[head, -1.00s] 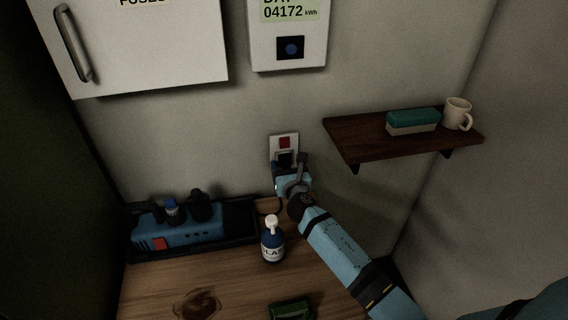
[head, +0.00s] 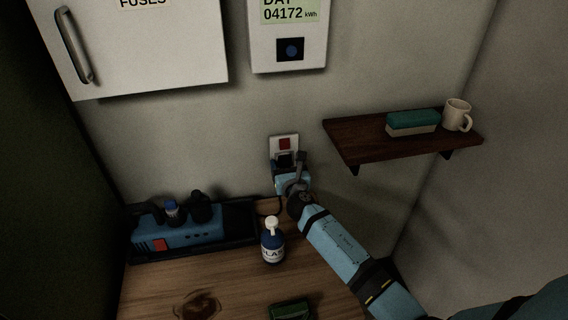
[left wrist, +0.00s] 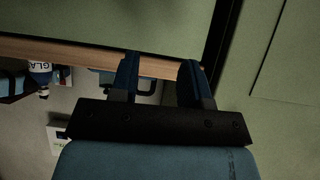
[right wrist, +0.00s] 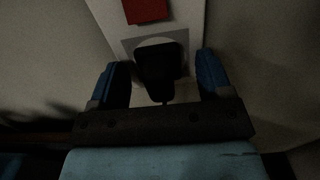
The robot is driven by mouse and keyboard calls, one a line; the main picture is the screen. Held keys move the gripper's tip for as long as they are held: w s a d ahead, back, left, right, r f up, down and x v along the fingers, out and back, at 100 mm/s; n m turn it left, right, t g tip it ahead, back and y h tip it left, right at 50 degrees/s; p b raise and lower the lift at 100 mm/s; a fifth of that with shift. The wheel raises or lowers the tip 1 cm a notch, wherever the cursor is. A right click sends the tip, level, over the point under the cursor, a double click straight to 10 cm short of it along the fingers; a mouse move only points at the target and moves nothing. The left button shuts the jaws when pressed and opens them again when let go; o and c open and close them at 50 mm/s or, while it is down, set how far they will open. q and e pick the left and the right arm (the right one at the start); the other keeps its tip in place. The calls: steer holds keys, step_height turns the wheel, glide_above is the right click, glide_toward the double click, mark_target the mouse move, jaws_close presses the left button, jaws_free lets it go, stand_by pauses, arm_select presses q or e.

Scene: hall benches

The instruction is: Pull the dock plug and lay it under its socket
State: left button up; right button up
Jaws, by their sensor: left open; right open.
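The wall socket (head: 284,142) is a pale plate with a red square at its top. The black dock plug (right wrist: 157,72) sits in the socket's lower part in the right wrist view. My right gripper (right wrist: 161,84) is open, with one blue finger on each side of the plug and gaps visible. In the head view my right gripper (head: 287,168) is at the socket and hides most of the plug. My left gripper (left wrist: 158,72) is open and empty in the left wrist view, away from the socket; it is not in the head view.
Below the socket is a wooden bench (head: 245,294) with a blue-and-white bottle (head: 272,246), a green object (head: 290,310) and a dark stain. A tray (head: 246,222) with a blue device (head: 190,236) is at left. A shelf (head: 360,146) juts out at right.

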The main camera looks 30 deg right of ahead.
stand_by(0.5)
steer(key=c, duration=1.2)
steer(key=shift+p+v, duration=0.8)
steer(key=shift+v, duration=2.2)
steer(key=shift+c, duration=0.2)
steer(key=shift+s, duration=0.1)
